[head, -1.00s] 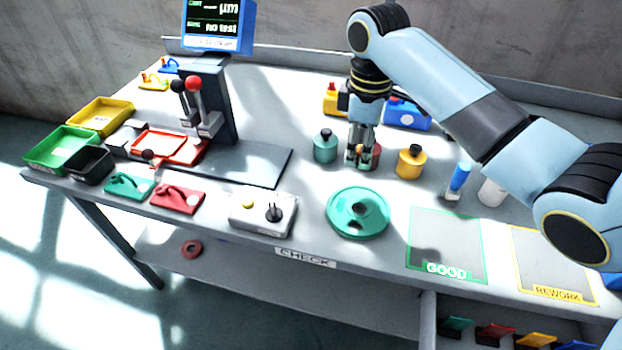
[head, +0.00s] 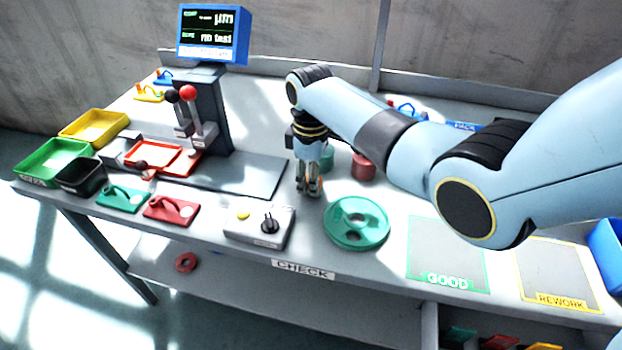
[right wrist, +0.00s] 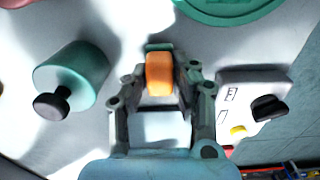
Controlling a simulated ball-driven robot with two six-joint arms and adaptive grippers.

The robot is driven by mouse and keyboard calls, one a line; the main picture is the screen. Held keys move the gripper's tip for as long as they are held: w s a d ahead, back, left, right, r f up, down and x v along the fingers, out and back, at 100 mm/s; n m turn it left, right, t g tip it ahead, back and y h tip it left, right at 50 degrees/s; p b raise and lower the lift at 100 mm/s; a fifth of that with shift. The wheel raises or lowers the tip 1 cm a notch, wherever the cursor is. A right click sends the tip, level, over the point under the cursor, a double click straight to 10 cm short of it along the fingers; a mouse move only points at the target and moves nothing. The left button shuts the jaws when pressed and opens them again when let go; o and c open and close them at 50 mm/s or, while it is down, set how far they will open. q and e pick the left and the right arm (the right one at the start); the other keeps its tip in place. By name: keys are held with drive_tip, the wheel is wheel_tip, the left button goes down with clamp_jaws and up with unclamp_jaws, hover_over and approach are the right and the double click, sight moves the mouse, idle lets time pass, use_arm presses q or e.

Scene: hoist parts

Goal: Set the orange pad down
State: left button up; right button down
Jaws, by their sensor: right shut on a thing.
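The orange pad (right wrist: 159,74) is a small block, gripped between the fingertips of my right gripper (right wrist: 160,85) in the right wrist view. In the head view my right gripper (head: 309,190) points down over the table between the grey control box and the green round dish, and only a bit of orange shows at its fingertips. I cannot tell whether the pad touches the table. My left gripper is not in view.
A grey box with a black knob (head: 268,224) stands just left of the gripper, a green round dish (head: 357,236) to its right. A teal weight (right wrist: 72,80) is close by. The GOOD mat (head: 447,250) and REWORK mat (head: 560,272) are bare.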

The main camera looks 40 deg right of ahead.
drive_tip(key=shift+f, duration=0.15)
drive_tip(key=c, duration=1.1)
unclamp_jaws()
wheel_tip(320, 180, up, 12)
drive_tip(key=shift+r+p, duration=0.2)
drive_tip(key=shift+p, duration=0.25)
